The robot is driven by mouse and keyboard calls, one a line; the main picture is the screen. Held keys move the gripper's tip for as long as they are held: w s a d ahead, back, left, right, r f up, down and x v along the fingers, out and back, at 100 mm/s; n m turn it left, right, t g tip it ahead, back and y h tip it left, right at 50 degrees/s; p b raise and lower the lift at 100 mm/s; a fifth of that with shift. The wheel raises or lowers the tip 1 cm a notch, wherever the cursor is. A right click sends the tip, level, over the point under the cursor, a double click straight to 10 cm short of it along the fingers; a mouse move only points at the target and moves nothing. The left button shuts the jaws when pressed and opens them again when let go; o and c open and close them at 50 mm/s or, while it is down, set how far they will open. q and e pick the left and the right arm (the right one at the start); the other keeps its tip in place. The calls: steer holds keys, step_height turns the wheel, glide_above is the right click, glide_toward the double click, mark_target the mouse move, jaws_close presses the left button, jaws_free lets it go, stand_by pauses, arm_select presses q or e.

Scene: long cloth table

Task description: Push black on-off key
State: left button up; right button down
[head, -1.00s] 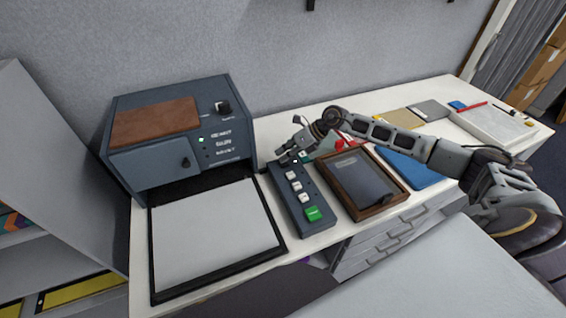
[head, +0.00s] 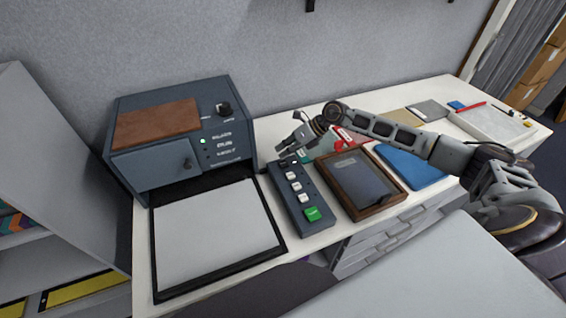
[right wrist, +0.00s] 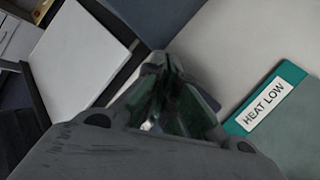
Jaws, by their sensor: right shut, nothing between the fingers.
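The dark grey key box (head: 300,205) lies on the white table, with several white keys and a green key (head: 313,214) at its near end. The black key (head: 284,161) is at the box's far end, small and partly hidden by my right gripper. My right gripper (head: 281,150) is shut and empty, its fingertips just above that far end; a small gap seems to show, but I cannot be sure of contact. In the right wrist view the shut fingers (right wrist: 168,75) hide most of the box. My left gripper is out of view.
A dark machine (head: 150,165) with a green light (head: 203,141) and a white framed panel (head: 215,235) stands left of the box. A brown framed tray (head: 350,200) and a blue folder (head: 415,165) lie right. A teal item labelled HEAT LOW (right wrist: 267,105) lies nearby.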

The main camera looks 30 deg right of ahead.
mark_target(284, 161)
steer(key=shift+r+p, duration=1.35)
steer(key=shift+r, duration=1.25)
steer(key=shift+s+f, duration=0.1)
